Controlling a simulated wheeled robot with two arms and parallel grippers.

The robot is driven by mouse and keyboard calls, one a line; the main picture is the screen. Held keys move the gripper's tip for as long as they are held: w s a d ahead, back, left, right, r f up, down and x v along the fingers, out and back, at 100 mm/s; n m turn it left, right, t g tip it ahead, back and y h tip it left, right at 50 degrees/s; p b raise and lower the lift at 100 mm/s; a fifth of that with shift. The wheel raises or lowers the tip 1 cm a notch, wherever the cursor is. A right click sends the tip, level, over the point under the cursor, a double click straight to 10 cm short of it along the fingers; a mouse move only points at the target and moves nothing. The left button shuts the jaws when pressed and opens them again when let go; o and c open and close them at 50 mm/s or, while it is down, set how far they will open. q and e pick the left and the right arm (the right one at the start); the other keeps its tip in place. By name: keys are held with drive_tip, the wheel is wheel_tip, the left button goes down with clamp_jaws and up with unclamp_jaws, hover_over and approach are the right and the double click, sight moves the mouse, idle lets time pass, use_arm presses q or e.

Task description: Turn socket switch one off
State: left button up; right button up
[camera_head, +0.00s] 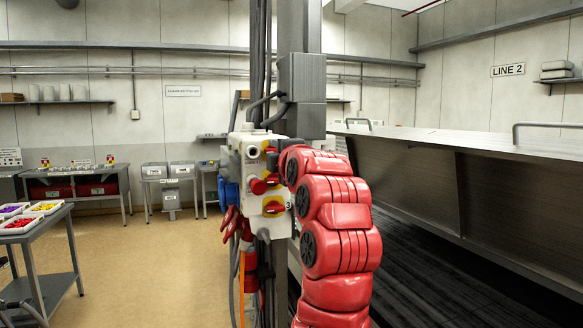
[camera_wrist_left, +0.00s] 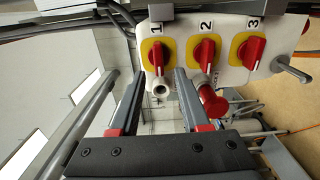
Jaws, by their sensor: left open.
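A white socket box (camera_head: 247,170) hangs on the grey column in the head view. In the left wrist view its panel (camera_wrist_left: 180,32) bears red knobs on yellow plates, marked 1, 2 and 3. Switch one (camera_wrist_left: 157,54) is at the left; its knob lies roughly along the picture's vertical. Switch two (camera_wrist_left: 206,54) and switch three (camera_wrist_left: 252,51) are to its right. Contact cannot be told. In the head view my red arm partly hides the box.
A red plug (camera_wrist_left: 212,102) sticks out below switch two, close to the right finger. Cables run along the column (camera_head: 303,80). A long metal hood (camera_head: 480,180) stands at the right. A table with trays (camera_head: 40,238) is at the left; the floor (camera_head: 150,265) between is open.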

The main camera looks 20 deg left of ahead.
use_arm(q)
drive_tip(key=b+v, duration=0.3)
drive_tip(key=v, duration=1.1)
drive_tip(key=shift+s+d, duration=0.1)
